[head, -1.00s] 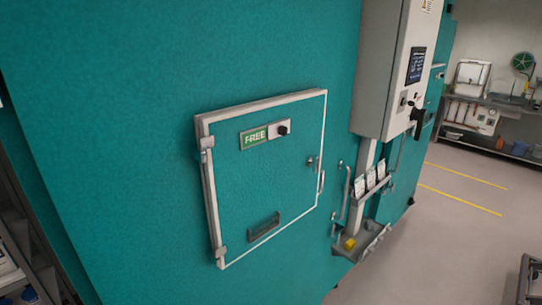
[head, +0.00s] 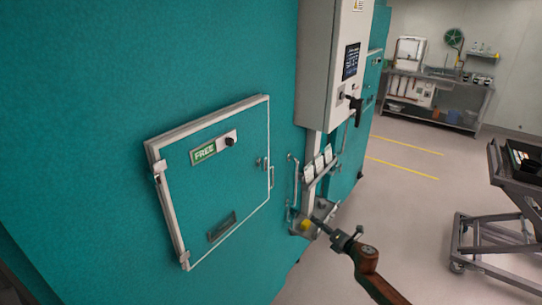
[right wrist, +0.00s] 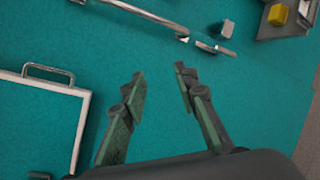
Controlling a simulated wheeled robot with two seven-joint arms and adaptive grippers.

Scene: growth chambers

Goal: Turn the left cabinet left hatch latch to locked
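The teal hatch (head: 212,190) with a pale frame is shut in the teal cabinet wall, left of centre in the head view. It carries a green FREE sign (head: 203,152) with a black knob (head: 230,142) beside it. A small metal fitting (head: 260,162) and a bar handle (head: 271,177) are at its right edge. The right wrist view shows part of the hatch frame (right wrist: 84,118) at left. My right gripper (head: 318,224) is right of the hatch, apart from it. In the right wrist view, its fingers (right wrist: 160,74) are spread and empty. My left gripper is not in view.
A grey control box (head: 322,65) juts from the wall above a bracket with white packets (head: 318,166). A metal tray (head: 298,229) with a yellow block (head: 305,224) is below. A cart (head: 490,240) stands right; floor between is clear.

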